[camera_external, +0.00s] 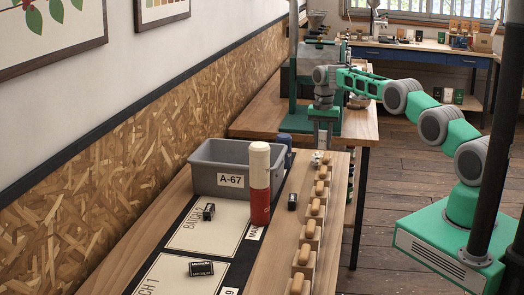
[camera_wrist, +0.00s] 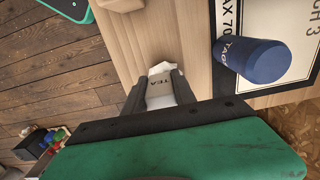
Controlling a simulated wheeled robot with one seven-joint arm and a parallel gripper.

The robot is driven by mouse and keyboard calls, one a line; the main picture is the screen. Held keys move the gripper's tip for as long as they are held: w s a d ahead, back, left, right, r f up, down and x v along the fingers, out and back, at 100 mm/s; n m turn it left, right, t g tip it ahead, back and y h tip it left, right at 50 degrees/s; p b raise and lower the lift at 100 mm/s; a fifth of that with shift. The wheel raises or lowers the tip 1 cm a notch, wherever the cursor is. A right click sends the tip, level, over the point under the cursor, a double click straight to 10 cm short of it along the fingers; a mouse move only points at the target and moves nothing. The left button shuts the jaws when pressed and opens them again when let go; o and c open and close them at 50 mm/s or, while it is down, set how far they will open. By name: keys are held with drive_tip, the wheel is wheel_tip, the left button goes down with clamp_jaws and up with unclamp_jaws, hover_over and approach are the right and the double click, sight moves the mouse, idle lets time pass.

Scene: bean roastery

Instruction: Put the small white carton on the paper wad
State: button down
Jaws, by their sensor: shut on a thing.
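My gripper (camera_wrist: 160,84) is shut on a small white carton (camera_wrist: 160,97) marked "TEA", which sits between the two dark fingers in the wrist view. A crumpled white piece, which looks like the paper wad (camera_wrist: 160,67), shows just past the carton over the wooden table. I cannot tell whether the carton touches it. In the external view my gripper (camera_external: 321,146) points down over the far part of the near table, right of the grey bin. Small pale things show below it there, too small to tell apart.
A blue cylinder (camera_wrist: 258,62) stands close by on the right in the wrist view. In the external view, a grey bin (camera_external: 222,182) marked A-67, a red and cream cylinder (camera_external: 260,183) and a row of wooden-topped pieces (camera_external: 309,228) crowd the table (camera_external: 265,270).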

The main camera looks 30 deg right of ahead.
sight(321, 148)
drive_tip(key=shift+w+f+p, duration=0.25)
drive_tip(key=shift+f+p, duration=0.1)
drive_tip(key=shift+p, duration=0.1)
wheel_tip(321, 148, down, 3)
drive_tip(key=shift+r+p, duration=0.15)
drive_tip(key=shift+p, duration=0.6)
drive_tip(key=shift+f+b, duration=0.3)
drive_tip(key=shift+f, duration=0.2)
drive_tip(key=c, duration=1)
unclamp_jaws()
drive_tip(key=shift+r, duration=0.1)
